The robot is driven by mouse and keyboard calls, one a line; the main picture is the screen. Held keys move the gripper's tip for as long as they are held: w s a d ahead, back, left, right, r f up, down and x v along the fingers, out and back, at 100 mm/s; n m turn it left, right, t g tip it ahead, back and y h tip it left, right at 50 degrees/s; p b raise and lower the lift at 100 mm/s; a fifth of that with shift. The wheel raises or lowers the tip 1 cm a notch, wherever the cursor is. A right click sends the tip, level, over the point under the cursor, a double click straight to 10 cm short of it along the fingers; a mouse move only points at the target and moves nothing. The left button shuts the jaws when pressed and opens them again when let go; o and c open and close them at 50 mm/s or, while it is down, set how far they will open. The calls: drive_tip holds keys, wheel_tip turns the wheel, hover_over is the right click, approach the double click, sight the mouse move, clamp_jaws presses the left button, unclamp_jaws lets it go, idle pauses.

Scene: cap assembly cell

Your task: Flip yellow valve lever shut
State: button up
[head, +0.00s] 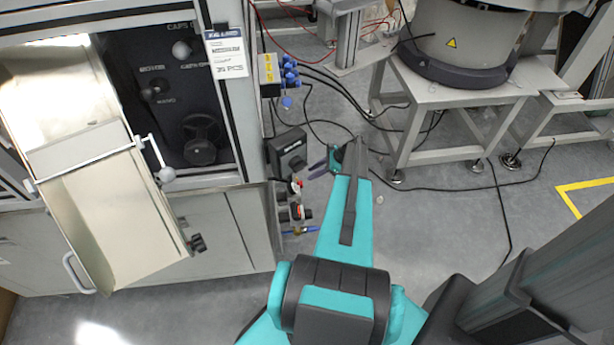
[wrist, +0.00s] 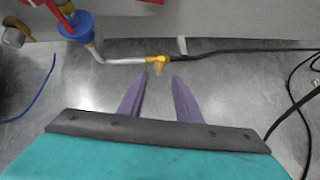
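A small yellow valve with its yellow lever (wrist: 158,65) sits at the end of a silver pipe (wrist: 122,61) in the wrist view. The short lever points down in the picture, toward my gripper. My gripper (wrist: 160,76) is open and empty. Its two purple fingertips are apart, and the lever appears between and just beyond them. I cannot tell whether they touch it. In the head view my gripper (head: 322,166) is beside the cabinet's right side, near a group of fittings (head: 296,200). The lever is too small to make out surely there.
A blue round fitting (wrist: 75,25) and red pipe adjoin the silver pipe. A black cable (wrist: 245,52) runs right from the valve. A bowl feeder table (head: 455,90) stands at the back right. Floor between is mostly open, with cables.

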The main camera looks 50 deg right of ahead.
drive_tip(key=v, duration=0.5)
drive_tip(key=shift+s+r, duration=0.1)
idle(0.5)
